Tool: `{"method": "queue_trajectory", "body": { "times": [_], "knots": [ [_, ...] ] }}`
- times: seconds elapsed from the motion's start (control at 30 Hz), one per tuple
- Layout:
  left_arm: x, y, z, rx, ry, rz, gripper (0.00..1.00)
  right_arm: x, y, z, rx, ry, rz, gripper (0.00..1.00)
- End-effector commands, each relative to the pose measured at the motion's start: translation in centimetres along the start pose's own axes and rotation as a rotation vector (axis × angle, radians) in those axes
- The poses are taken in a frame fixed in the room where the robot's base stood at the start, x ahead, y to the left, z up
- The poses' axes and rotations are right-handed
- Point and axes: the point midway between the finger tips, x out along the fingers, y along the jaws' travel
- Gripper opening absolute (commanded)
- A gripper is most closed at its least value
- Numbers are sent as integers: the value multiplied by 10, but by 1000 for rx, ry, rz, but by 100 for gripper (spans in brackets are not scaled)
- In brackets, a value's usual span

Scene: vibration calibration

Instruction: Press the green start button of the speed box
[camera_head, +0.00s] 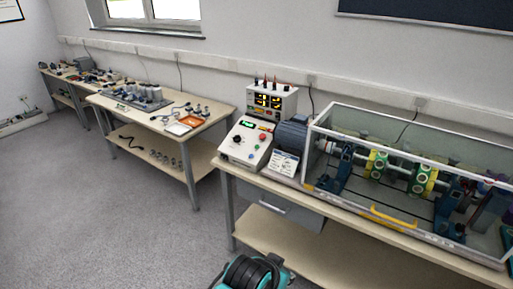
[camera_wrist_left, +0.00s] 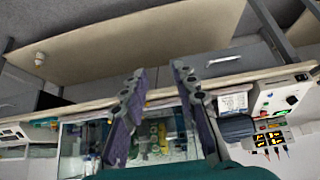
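The speed box (camera_head: 246,143) is a white sloped box at the left end of the near bench, with a black knob, a red button and a small lit green display. Its green start button is too small to tell apart for certain. The box also shows at the right edge of the left wrist view (camera_wrist_left: 281,93), seen upside down. My left gripper (camera_wrist_left: 160,70) is open and empty, its two dark fingers apart and away from the box. A teal and black part of my arm shows at the bottom of the head view. My right gripper is not in view.
A power supply (camera_head: 270,101) with lit digits stands behind the box. A motor (camera_head: 291,134) and a clear-covered shaft rig (camera_head: 400,170) stand to the right. A label card (camera_head: 284,163) is beside the box. Another bench (camera_head: 215,112) is at left, with open floor in front.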

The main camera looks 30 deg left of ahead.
Motion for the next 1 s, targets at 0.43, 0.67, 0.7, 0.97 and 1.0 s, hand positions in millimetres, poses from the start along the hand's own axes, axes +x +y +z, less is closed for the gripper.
{"method": "queue_trajectory", "body": {
  "times": [0.43,0.67,0.7,0.97,1.0],
  "knots": [
    [0,0,0,0,0,0,0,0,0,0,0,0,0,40],
    [0,0,0,0,0,0,0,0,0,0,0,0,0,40],
    [0,0,0,0,0,0,0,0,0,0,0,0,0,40],
    [0,0,0,0,0,0,0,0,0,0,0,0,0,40],
    [0,0,0,0,0,0,0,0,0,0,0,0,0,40]
  ]
}}
